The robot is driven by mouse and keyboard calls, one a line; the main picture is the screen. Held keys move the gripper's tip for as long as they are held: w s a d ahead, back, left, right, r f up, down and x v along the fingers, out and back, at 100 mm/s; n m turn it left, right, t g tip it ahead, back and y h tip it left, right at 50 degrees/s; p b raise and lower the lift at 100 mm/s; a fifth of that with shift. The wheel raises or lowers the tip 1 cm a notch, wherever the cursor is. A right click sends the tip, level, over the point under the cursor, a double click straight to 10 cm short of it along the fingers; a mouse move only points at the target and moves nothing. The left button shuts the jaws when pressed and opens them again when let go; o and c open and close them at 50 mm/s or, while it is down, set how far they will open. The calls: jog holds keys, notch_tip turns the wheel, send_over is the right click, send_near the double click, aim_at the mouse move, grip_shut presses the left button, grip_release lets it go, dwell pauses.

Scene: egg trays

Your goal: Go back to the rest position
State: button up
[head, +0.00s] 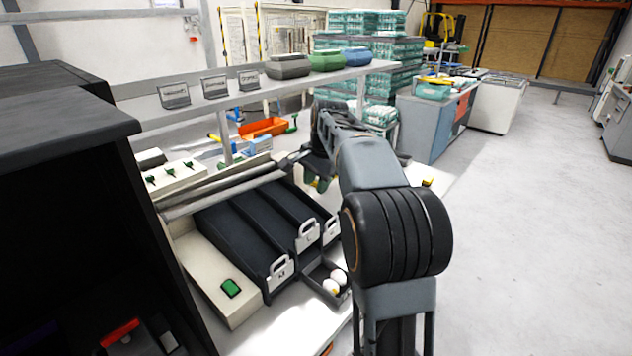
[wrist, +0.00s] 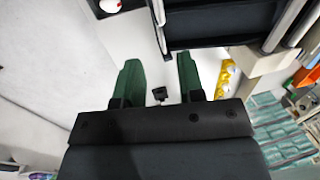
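My gripper (head: 317,182) hangs over the back right of the sorting bench, beyond the dark chutes, partly hidden behind my arm. In the wrist view its two green fingers (wrist: 157,58) stand apart with nothing between them, above a pale surface. The dark chutes (head: 243,232) with labelled handles slope toward the front. One egg (wrist: 110,4) shows at the top left of the wrist view.
Grey (head: 288,67), green (head: 327,61) and blue (head: 356,57) cartons sit on a shelf above the bench. An orange bin (head: 263,127) lies behind. A black cabinet (head: 75,200) fills the left. Stacked teal trays (head: 365,24) stand at the back. The floor at right (head: 530,220) is clear.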

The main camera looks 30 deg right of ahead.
dwell(0.3)
jog(key=s+a+f+n, duration=0.1)
jog(key=s+f+n, duration=0.2)
jog(key=f+n, duration=0.2)
jog(key=s+a+f+n+t, duration=0.1)
jog(key=s+a+n, duration=0.3)
jog(key=s, duration=0.5)
jog(key=s+a+f+n+t, duration=0.1)
jog(key=s+a+f+n, duration=0.1)
jog(key=s+a+n, duration=0.2)
jog(key=shift+s+a+f+n+h, duration=0.35)
jog(key=shift+s+a, duration=1.35)
jog(key=shift+s, duration=1.2)
